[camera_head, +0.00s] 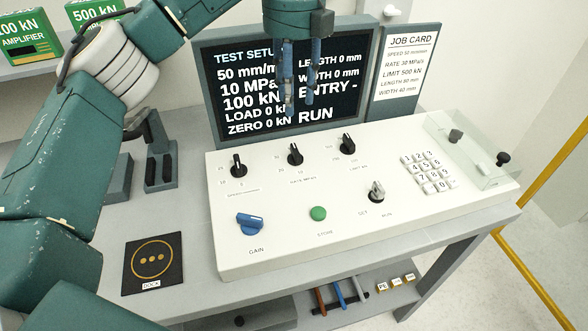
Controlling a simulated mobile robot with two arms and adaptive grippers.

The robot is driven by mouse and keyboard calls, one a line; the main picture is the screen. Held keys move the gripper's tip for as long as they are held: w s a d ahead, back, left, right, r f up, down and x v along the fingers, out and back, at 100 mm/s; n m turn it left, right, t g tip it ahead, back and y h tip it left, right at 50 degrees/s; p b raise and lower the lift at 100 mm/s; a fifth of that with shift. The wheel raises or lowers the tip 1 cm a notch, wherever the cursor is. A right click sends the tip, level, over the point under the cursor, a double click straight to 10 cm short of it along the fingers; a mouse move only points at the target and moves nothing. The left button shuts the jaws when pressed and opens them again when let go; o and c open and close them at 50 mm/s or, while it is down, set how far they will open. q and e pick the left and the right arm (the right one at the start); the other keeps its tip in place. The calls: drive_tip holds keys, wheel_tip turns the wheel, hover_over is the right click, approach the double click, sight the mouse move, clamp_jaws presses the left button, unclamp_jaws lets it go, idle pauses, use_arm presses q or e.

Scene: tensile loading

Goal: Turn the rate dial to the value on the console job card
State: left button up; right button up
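The rate dial (295,155) is a black knob in the middle of the console's (270,225) upper row, above small "RATE MPa/s" print. Its pointer aims roughly upward; the scale numbers are too small to read surely. The job card (403,70) at upper right appears to read RATE 30 MPa/s. The screen (225,85) lists 50 mm/min, 10 MPa/s and 100 kN. My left gripper (299,103) points down in front of the screen, above the rate dial and apart from it. Its two fingers show a gap with nothing between them. My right gripper is out of view.
The speed dial (238,167) and limit dial (347,144) flank the rate dial. A blue gain knob (250,223), green store button (318,213), key switch (377,192), keypad (428,172) and clear cover (475,145) share the console. A dock pad (130,275) lies left.

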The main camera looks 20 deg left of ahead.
use_arm(q)
wheel_tip(320, 180, down, 3)
drive_tip(key=b, duration=0.1)
hover_over(294, 151)
wheel_tip(294, 151, down, 6)
drive_tip(key=shift+r, duration=0.25)
wheel_tip(294, 151, down, 5)
drive_tip(key=shift+p, duration=0.35)
drive_tip(key=shift+f, duration=0.45)
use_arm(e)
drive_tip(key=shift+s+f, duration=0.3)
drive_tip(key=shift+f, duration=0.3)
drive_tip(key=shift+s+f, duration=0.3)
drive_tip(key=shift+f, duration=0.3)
use_arm(q)
drive_tip(key=shift+c, duration=0.5)
clamp_jaws()
